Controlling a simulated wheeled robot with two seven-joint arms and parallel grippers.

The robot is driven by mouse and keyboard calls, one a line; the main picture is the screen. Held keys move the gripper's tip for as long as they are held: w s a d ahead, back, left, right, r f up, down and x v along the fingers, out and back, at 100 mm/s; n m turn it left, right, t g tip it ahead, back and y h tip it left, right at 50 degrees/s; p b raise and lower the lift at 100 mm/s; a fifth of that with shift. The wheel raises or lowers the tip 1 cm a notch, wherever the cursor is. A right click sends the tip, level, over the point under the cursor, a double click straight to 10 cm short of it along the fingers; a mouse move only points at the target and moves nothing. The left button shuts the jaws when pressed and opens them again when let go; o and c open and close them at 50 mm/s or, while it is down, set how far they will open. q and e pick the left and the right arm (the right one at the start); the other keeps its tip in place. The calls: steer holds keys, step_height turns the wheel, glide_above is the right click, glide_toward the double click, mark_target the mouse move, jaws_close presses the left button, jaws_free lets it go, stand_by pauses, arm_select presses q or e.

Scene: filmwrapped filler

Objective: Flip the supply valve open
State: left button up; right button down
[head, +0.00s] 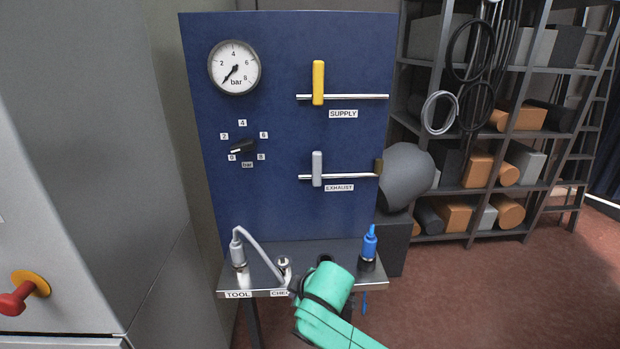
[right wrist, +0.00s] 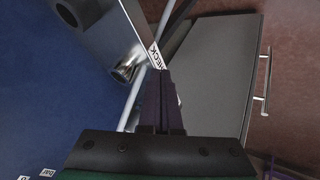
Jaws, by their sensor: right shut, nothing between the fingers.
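The supply valve's yellow handle (head: 318,82) stands upright across a horizontal pipe (head: 360,97) on the blue panel, above the SUPPLY label (head: 343,114). The grey exhaust handle (head: 317,168) also stands upright across its pipe, lower down. The round gauge's needle (head: 231,74) points to the lower left. My right gripper (head: 291,283) is low at the panel's shelf, well below both handles. In the right wrist view its dark fingers (right wrist: 162,92) are together and empty, near the CHECK label. My left gripper is out of view.
The shelf (head: 258,282) carries a grey-hosed fitting (head: 238,252) at left and a blue connector (head: 369,244) at right. A black knob (head: 243,147) is on the panel. A grey cabinet (head: 75,150) stands left; a loaded rack (head: 470,185) stands right. The space before the handles looks clear.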

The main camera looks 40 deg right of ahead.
mark_target(318, 84)
steer(key=w+d+r+n+t+h, duration=0.15)
steer(key=w+r, duration=0.25)
steer(key=r, duration=0.5)
steer(key=w+d+r+n+t, duration=0.2)
steer(key=w+d+r+t, duration=0.1)
steer(key=r, duration=0.5)
steer(key=s+d+r+n+t+h, duration=0.1)
steer(key=d+r+n+t, duration=0.15)
steer(key=r, duration=1.25)
steer(key=s+d+r+n+t+h, duration=0.2)
steer(key=r+t, duration=0.1)
steer(key=r, duration=1.1)
steer(key=p+x, duration=0.6)
steer(key=x, duration=0.1)
steer(key=p+x, duration=0.4)
steer(key=shift+w+f, duration=0.1)
steer(key=shift+f, duration=0.3)
steer(key=shift+s+d, duration=1)
steer(key=shift+s, duration=0.05)
steer(key=shift+s+d+r, duration=0.1)
steer(key=shift+s+d, duration=0.15)
steer(key=shift+d, duration=0.05)
